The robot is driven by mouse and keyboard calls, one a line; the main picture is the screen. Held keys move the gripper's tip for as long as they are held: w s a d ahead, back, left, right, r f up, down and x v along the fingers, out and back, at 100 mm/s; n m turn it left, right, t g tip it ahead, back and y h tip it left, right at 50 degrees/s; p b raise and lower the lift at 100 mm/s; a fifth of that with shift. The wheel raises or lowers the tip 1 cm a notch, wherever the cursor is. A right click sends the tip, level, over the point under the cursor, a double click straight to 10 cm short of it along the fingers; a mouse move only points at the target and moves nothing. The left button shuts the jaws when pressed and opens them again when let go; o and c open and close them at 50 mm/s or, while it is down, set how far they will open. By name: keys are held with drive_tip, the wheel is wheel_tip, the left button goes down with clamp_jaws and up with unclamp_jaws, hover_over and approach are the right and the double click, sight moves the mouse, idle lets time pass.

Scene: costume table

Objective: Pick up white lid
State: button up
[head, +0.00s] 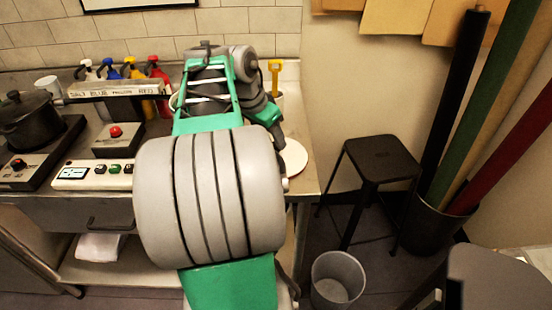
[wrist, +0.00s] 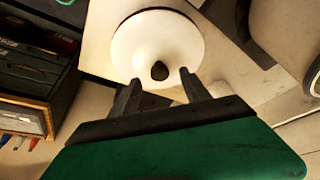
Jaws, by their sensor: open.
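The white lid (wrist: 152,42) is a round white disc with a small dark knob (wrist: 159,71) near its middle, seen in the wrist view. My gripper (wrist: 160,78) is open. In the picture its two dark fingertips lie at the lid's lower edge, one on each side of the knob. I cannot tell whether they touch the lid or how high above it they are. In the head view part of a white disc (head: 294,160), which looks like the lid, shows at the table's right end. My arm hides the rest of it, and the fingers are hidden there.
A dark pot (head: 28,120) stands on a burner at the left. Several coloured bottles (head: 133,75) stand behind a labelled rack. A control box (head: 92,176) sits near the front edge. A black stool (head: 378,160) and grey bin (head: 337,280) stand right of the table.

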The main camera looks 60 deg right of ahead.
sight(294, 156)
drive_tip(key=x, duration=0.4)
drive_tip(key=shift+s+r, duration=0.1)
drive_tip(key=shift+c, duration=0.5)
clamp_jaws()
idle(0.7)
